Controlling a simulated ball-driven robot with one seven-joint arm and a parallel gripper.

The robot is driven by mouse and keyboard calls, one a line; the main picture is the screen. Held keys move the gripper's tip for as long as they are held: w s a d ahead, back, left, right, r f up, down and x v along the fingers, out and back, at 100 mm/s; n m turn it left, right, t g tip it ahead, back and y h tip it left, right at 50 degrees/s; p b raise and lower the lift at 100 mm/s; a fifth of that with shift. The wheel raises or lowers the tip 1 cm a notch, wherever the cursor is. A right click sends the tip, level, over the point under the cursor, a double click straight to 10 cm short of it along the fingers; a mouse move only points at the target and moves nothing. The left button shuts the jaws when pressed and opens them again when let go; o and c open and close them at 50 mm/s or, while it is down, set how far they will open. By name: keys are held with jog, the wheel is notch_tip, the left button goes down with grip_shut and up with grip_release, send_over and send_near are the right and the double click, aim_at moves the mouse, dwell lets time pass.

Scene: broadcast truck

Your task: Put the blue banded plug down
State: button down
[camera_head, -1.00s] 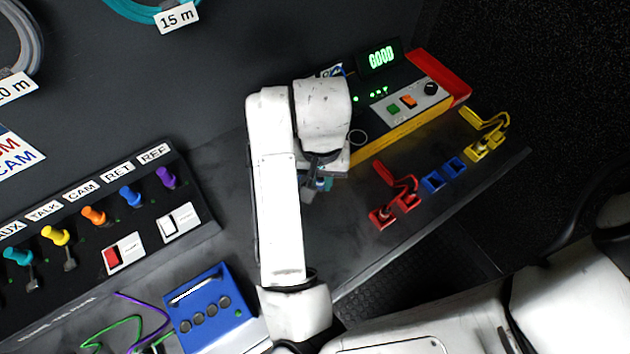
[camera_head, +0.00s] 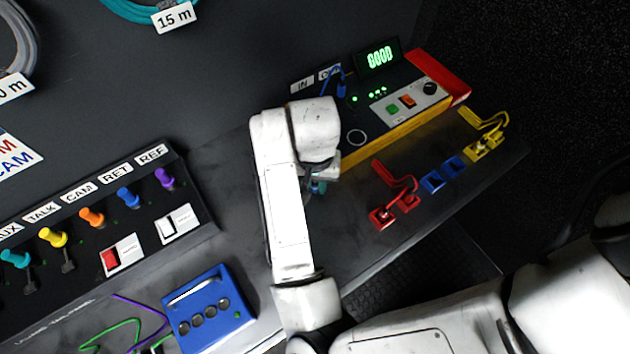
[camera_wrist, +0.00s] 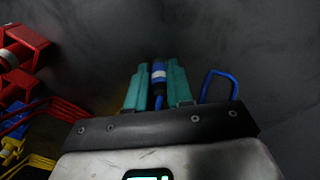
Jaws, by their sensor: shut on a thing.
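My gripper (camera_head: 318,187) hangs low over the dark desk in the head view, mostly hidden behind my white arm. In the wrist view its two teal fingers (camera_wrist: 158,88) are shut on the plug (camera_wrist: 159,75), which has a blue body with a white band. The plug lies lengthwise between the fingers, with dark desk surface beyond it. A blue cable (camera_wrist: 220,73) loops up to the right of the fingers. I cannot tell whether the plug touches the desk. In the head view the plug is not clearly visible.
A yellow-edged tester (camera_head: 390,105) with a lit green display stands behind; a blue cable (camera_head: 338,80) shows at its labels. A switch panel (camera_head: 100,230) and blue box (camera_head: 210,308) stand left. Desk around my gripper is clear.

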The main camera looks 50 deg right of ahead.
jog(key=c, duration=1)
grip_release()
